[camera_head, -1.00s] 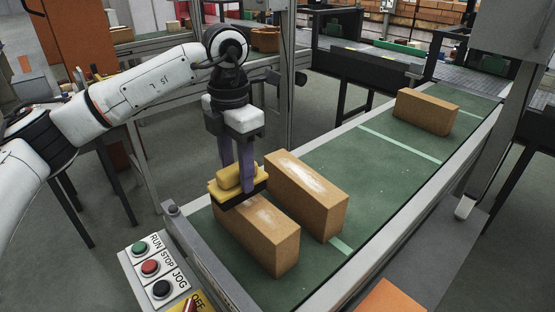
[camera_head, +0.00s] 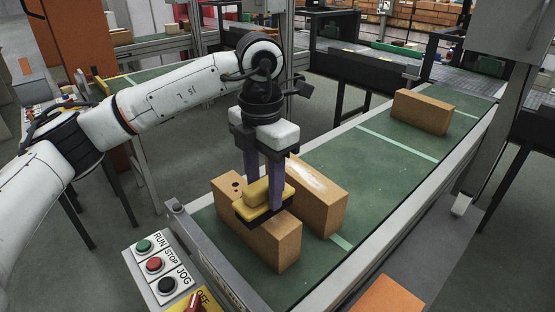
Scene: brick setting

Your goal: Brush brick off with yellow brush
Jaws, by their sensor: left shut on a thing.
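My left gripper (camera_head: 263,192) is shut on a yellow brush (camera_head: 256,191) with a dark bristle block. The brush is on or just above the top of the nearest tan brick (camera_head: 262,238), towards its right end. The left end of this brick's top shows dark holes and no white dust. A second brick (camera_head: 318,200) stands close behind it, with a white dusty patch on its top. A third brick (camera_head: 422,113) stands farther up the belt. My right gripper is not in view.
The bricks stand on a green conveyor belt (camera_head: 380,178) with metal side rails. A control box (camera_head: 160,270) with RUN, STOP and JOG buttons is at the near left. An orange surface (camera_head: 390,296) lies at the bottom right.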

